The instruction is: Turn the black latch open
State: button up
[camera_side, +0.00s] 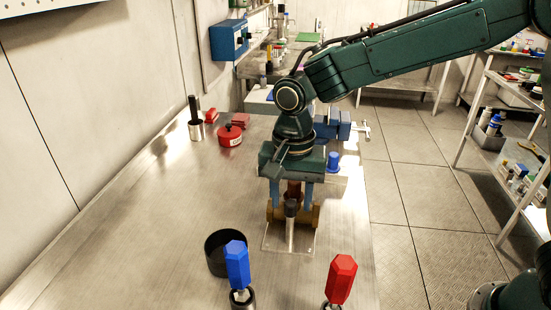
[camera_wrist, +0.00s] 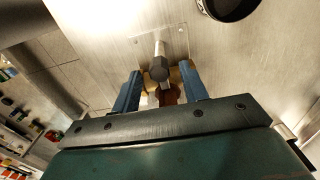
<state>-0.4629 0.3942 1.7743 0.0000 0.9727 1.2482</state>
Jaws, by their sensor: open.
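The black latch (camera_side: 291,208) is a dark grip on a short metal rod. It sits at the front of a brass valve body (camera_side: 312,214) on a pale base plate (camera_side: 275,243). In the wrist view the dark grip (camera_wrist: 158,69) and rod lie in front of the brass body (camera_wrist: 174,76). My gripper (camera_side: 291,204) points down over the valve, its blue fingers apart on either side of the brass body. In the wrist view my gripper (camera_wrist: 160,75) is open, with the dark grip between the fingers. Whether a finger touches the latch cannot be told.
A black ring-shaped cup (camera_side: 217,262), a blue handle (camera_side: 237,264) and a red handle (camera_side: 341,278) stand in front. A red can (camera_side: 230,135) and a blue vise (camera_side: 342,124) stand behind. The metal table (camera_side: 130,235) is bare to the left.

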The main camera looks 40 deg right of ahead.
jog(key=shift+f, duration=0.2)
grip_shut()
